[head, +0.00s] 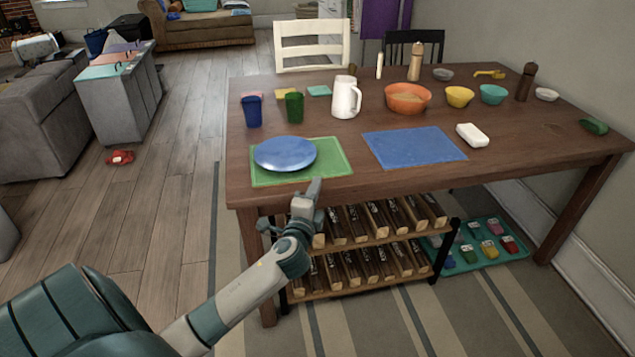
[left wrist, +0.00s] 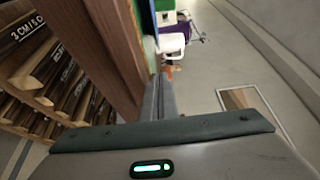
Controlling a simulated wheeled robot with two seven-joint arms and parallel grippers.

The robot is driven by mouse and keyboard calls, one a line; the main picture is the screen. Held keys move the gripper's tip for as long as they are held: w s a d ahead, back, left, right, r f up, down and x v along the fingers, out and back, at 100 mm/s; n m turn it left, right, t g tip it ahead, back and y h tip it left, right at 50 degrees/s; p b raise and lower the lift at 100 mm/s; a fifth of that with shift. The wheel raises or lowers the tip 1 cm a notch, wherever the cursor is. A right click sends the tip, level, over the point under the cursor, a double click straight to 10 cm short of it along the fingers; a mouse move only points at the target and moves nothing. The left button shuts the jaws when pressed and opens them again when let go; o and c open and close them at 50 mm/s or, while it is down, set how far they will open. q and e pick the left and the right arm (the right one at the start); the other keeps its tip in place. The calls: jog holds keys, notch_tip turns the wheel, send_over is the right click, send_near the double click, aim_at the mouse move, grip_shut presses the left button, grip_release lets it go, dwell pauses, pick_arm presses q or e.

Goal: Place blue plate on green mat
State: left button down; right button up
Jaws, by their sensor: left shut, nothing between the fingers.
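The blue plate (head: 285,153) lies on the green mat (head: 335,171) at the table's near left corner. Bare mat shows mostly to the plate's right and in front of it. My left gripper (head: 314,188) is shut and empty, just in front of the table's near edge, close to the mat and apart from the plate. In the left wrist view, the shut fingers (left wrist: 158,97) point along the side of the wooden table; the plate and mat cannot be made out there. My right gripper is not in view.
A blue mat (head: 415,146) lies right of the green one on the wooden table (head: 375,187). A blue cup (head: 252,111), a green cup (head: 294,107) and a white pitcher (head: 346,98) stand behind the plate. A rack (head: 375,235) sits under the table.

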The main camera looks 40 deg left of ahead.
pick_arm(q)
jog(key=v, duration=0.6)
jog(key=shift+s+d, duration=0.25)
jog(key=shift+s, duration=0.1)
jog(key=s+d+f+n+g+h, duration=0.1)
jog(key=s+d+f+n+g, duration=0.15)
jog(key=f, duration=0.45)
jog(key=s+d+f+n+g+h, duration=0.1)
jog(key=s+f+g, duration=0.1)
jog(key=s+f, duration=0.35)
jog(key=s+d+f+n+g+h, duration=0.1)
jog(key=s+d+f+n+g, duration=0.1)
jog(key=f, duration=0.6)
jog(key=s+d+f+n+g+h, duration=0.2)
jog(key=s+d+f+g, duration=0.1)
jog(key=s+d+f, duration=0.5)
jog(key=s+d+f+n+g+h, duration=0.3)
jog(key=s+d+f, duration=0.4)
jog(key=s, duration=0.5)
jog(key=shift+s+d+f+g, duration=0.2)
jog(key=shift+d+f+g, duration=0.2)
jog(key=shift+d+g, duration=0.15)
jog(key=shift+w, duration=0.1)
